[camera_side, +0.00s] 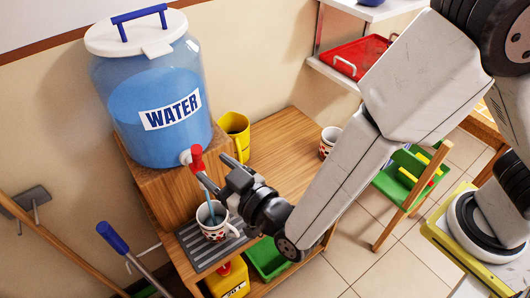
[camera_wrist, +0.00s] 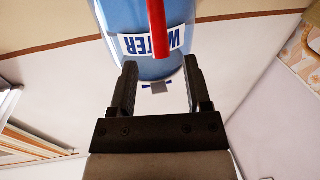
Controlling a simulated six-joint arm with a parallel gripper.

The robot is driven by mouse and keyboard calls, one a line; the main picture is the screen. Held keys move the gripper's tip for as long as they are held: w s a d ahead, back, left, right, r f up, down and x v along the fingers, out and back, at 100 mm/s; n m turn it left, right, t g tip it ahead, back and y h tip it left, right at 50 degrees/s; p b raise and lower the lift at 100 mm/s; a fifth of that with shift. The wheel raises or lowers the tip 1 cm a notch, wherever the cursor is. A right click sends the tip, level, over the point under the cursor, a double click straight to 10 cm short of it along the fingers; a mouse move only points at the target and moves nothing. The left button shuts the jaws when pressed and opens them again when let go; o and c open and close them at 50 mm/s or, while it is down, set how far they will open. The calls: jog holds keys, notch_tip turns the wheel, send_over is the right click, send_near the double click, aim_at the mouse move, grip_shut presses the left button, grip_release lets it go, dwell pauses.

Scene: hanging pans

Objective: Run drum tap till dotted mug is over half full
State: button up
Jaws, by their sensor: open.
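The clear drum (camera_side: 150,100) marked WATER holds blue water and stands on a wooden block. Its red tap lever (camera_side: 197,158) points up; it also shows in the wrist view (camera_wrist: 158,28). A thin blue stream (camera_side: 205,192) runs from the tap into a white patterned mug (camera_side: 216,232). The mug stands upright on the grey drip tray (camera_side: 194,258); its pattern looks dotted but is small. Some liquid shows inside, but I cannot tell its level exactly. My gripper (camera_side: 227,173) is open and empty just right of the tap; its fingers also show in the wrist view (camera_wrist: 160,64).
Another white patterned mug (camera_side: 329,141) is at the counter's right end. A yellow bottle (camera_side: 228,280) and green bin (camera_side: 268,258) sit below. A red tray (camera_side: 357,56) is on the shelf. The middle counter is clear.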

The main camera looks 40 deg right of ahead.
aim_at(200, 156)
jog(key=shift+w, duration=0.15)
jog(key=shift+w+a, duration=0.25)
jog(key=shift+w, duration=0.95)
jog(key=shift+w+a, duration=0.2)
jog(key=shift+w, duration=1.05)
jog(key=shift+w+a, duration=0.25)
jog(key=shift+w, duration=0.95)
grip_shut()
